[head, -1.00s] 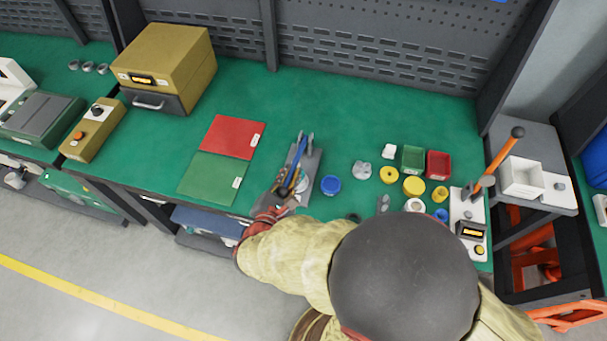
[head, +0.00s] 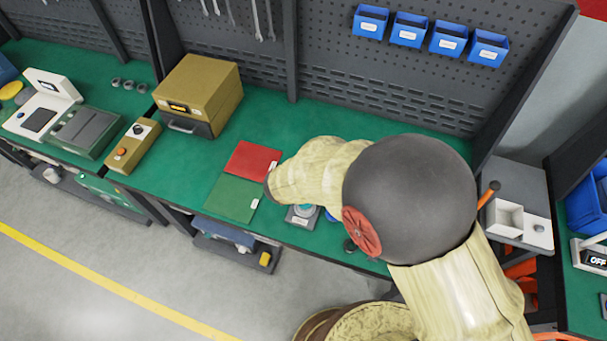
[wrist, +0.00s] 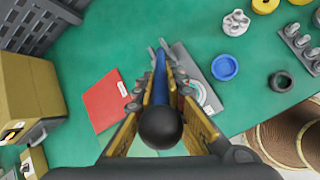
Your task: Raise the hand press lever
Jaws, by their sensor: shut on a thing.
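The hand press shows in the wrist view, with a grey base plate (wrist: 212,98) on the green bench. Its blue lever (wrist: 160,68) runs up between the fingers of my gripper (wrist: 163,88), and a black ball knob (wrist: 160,127) sits nearer the camera. My gripper is shut on the lever, with one yellow-sided finger on each side. In the head view my arm covers most of the press; only a corner of its base (head: 300,216) shows. My gripper is hidden there.
A red mat (head: 253,160) and a green mat (head: 232,198) lie left of the press. A tan box (head: 205,88) stands farther left. A blue ring (wrist: 224,67) and a dark ring (wrist: 281,81) sit right of the press in the wrist view.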

